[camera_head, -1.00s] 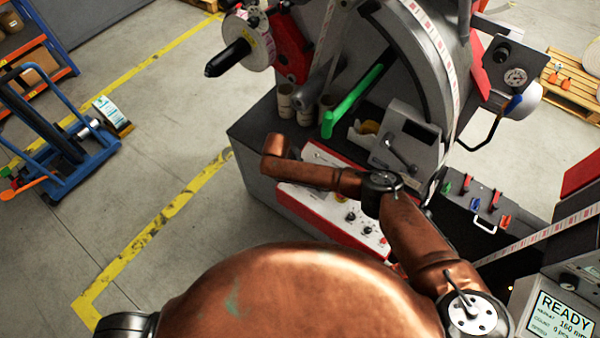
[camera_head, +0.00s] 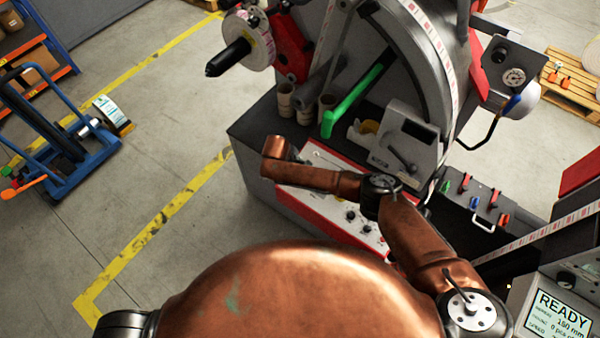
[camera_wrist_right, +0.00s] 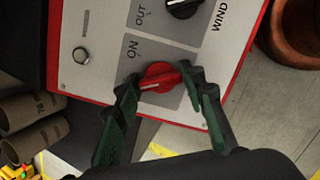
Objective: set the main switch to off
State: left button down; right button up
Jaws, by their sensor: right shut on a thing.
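The main switch is a red rotary knob (camera_wrist_right: 160,76) on a grey plate, seen in the right wrist view. The word ON is printed beside it; no OFF label is visible there. My right gripper (camera_wrist_right: 160,82) is shut on the red knob, with one dark green finger on each side. The knob has a pale mark on its lower left side, but its exact setting is hard to read. In the head view my right arm hides the gripper and the switch. The control panel (camera_head: 320,205) shows in part under that arm. My left gripper is not in view.
A black knob (camera_wrist_right: 184,6) and a round button (camera_wrist_right: 81,55) share the panel. Cardboard cores (camera_wrist_right: 35,112) lie close by. The rewinder's green bar (camera_head: 352,100) and grey lever housing (camera_head: 400,140) rise behind my arm. Open floor lies to the left.

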jog(key=o, duration=1.2)
jog(key=shift+d+r, duration=0.1)
jog(key=shift+c, duration=0.2)
jog(key=v, duration=1.2)
